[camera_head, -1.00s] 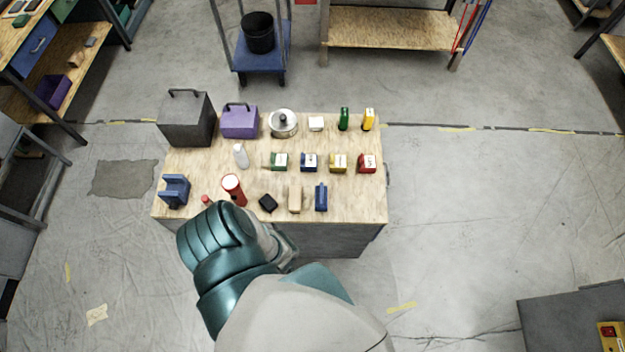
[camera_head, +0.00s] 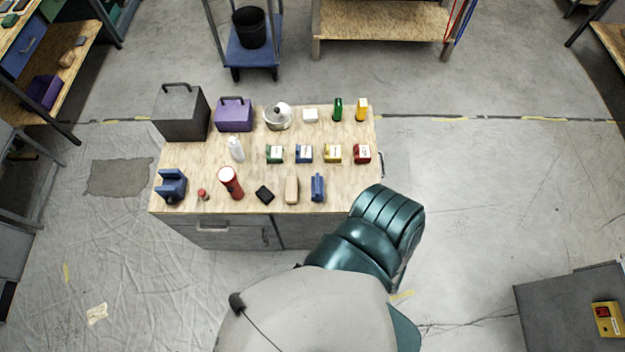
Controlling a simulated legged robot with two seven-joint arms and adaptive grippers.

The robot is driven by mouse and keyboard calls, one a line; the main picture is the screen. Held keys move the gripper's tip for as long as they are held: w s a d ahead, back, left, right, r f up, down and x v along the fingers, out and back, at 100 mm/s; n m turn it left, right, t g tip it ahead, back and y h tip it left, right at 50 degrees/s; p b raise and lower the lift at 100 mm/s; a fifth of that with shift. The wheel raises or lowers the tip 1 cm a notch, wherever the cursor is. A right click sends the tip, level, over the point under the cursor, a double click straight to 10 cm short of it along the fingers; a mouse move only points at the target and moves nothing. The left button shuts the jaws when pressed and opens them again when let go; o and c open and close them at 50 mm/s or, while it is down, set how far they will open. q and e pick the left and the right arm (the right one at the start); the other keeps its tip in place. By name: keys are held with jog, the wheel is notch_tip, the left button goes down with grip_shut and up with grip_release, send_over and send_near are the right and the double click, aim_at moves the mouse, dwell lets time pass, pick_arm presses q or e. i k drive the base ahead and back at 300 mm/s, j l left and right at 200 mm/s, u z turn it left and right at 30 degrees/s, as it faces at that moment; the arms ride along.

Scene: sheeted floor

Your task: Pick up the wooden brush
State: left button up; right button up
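A small tan, wood-coloured block-like item (camera_head: 291,190), which looks like the wooden brush, lies near the front edge of the wooden-topped workbench (camera_head: 200,172). It sits between a black item (camera_head: 264,194) and a blue item (camera_head: 318,188). Its bristles cannot be made out. Neither of my grippers shows in the head view. Nothing is seen touching the tan item.
A red cylinder (camera_head: 230,182), white bottle (camera_head: 236,149), blue holder (camera_head: 171,186), grey box (camera_head: 180,115), purple box (camera_head: 233,116) and silver pot (camera_head: 277,118) share the bench. Coloured boxes stand in a row. A grey cabinet (camera_head: 565,315) is lower right. Floor right of the bench is clear.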

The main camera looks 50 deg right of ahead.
aim_at(290, 197)
jog(key=z, duration=2.3)
